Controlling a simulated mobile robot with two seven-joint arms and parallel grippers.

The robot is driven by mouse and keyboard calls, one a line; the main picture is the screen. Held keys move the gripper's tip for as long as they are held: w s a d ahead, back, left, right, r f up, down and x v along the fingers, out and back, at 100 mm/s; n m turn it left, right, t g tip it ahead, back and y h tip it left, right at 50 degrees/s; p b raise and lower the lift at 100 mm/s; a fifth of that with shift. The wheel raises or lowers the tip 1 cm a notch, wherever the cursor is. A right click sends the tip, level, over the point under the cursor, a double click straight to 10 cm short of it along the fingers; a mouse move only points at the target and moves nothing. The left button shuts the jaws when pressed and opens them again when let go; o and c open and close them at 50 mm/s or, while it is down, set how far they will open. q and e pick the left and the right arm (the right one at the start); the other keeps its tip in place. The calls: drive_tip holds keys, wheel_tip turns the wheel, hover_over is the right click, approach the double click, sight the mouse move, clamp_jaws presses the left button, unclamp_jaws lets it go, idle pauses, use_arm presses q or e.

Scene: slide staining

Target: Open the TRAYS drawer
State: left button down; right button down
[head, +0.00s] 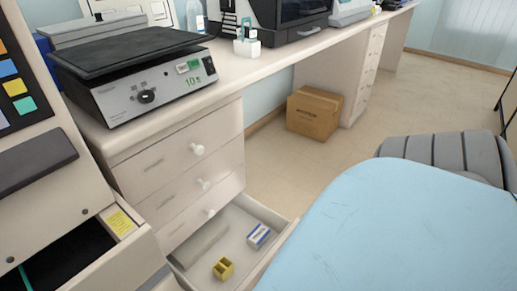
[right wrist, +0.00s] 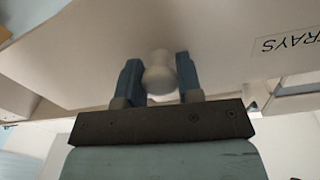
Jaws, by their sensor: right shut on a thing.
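In the right wrist view, my right gripper (right wrist: 160,82) is shut on a white round knob (right wrist: 159,72), one blue finger on each side. The knob sits on a pale drawer front (right wrist: 215,45) labelled TRAYS, which appears upside down. In the head view, the lowest drawer (head: 262,211) of the pale cabinet stands pulled out. It holds a yellow block-like item (head: 223,268), a small blue-and-white box (head: 259,235) and a flat grey piece (head: 202,244). Its front and knob are hidden behind my light blue arm. My left gripper is in neither view.
A device with a black top plate (head: 130,50) stands on the counter. Another open compartment (head: 62,262) is at lower left. A cardboard box (head: 314,112) is on the floor.

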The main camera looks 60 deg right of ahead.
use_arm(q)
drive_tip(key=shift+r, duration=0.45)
use_arm(e)
drive_tip(key=shift+s+a, duration=0.15)
drive_tip(key=shift+s, duration=1.2)
drive_tip(key=c, duration=0.8)
unclamp_jaws()
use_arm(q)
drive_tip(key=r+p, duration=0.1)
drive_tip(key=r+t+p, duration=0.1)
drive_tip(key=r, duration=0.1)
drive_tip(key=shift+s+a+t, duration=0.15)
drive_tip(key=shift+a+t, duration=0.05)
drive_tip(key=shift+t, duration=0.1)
use_arm(e)
drive_tip(key=s, duration=0.4)
drive_tip(key=s+a, duration=0.1)
drive_tip(key=s, duration=0.4)
drive_tip(key=s+a, duration=0.1)
drive_tip(key=s, duration=0.3)
drive_tip(key=shift+s+a, duration=0.1)
drive_tip(key=shift+s, duration=0.25)
